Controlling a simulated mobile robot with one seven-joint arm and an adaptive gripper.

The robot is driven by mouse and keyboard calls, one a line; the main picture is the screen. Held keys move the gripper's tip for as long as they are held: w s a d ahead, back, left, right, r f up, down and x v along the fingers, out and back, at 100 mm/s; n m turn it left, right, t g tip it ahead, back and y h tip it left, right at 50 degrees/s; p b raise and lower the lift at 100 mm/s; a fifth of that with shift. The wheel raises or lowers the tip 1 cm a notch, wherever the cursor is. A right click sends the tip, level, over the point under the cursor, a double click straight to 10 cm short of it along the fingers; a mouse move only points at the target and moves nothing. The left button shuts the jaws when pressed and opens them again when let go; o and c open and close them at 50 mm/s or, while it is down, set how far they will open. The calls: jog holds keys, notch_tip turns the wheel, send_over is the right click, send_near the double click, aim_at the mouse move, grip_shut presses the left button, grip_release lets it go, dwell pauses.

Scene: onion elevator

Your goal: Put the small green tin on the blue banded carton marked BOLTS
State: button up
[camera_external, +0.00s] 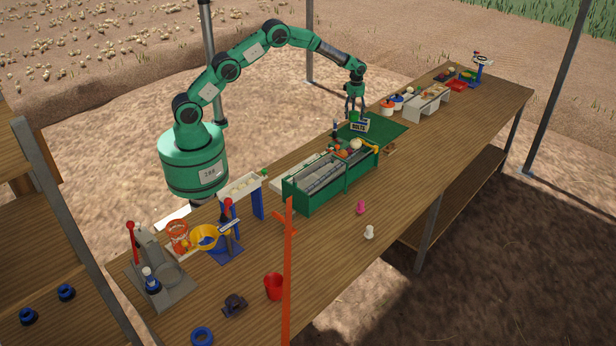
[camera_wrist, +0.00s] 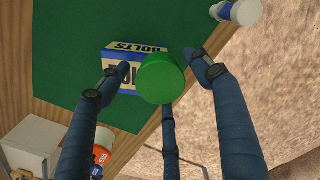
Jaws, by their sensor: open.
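The small green tin (camera_wrist: 161,80) is between the spread fingers of my gripper (camera_wrist: 160,72) in the wrist view. It overlaps the right part of the blue and white banded carton marked BOLTS (camera_wrist: 116,52). In the external view the tin (camera_external: 354,115) shows at the top of the carton (camera_external: 360,127), directly under my gripper (camera_external: 355,108). The tin appears to rest on the carton's top, toward one side; the exact contact is hidden. My gripper is open, its fingers around the tin.
The carton stands on a green mat (camera_external: 390,131). A white-capped bottle (camera_wrist: 238,12) stands near the mat's edge. Bare tabletop is at the right.

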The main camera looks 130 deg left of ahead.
aim_at(354, 113)
notch_tip(354, 113, up, 12)
jog(key=p, duration=0.2)
dwell(0.4)
jog(key=shift+f, duration=0.1)
dwell(0.4)
jog(key=shift+w, duration=0.1)
dwell(0.4)
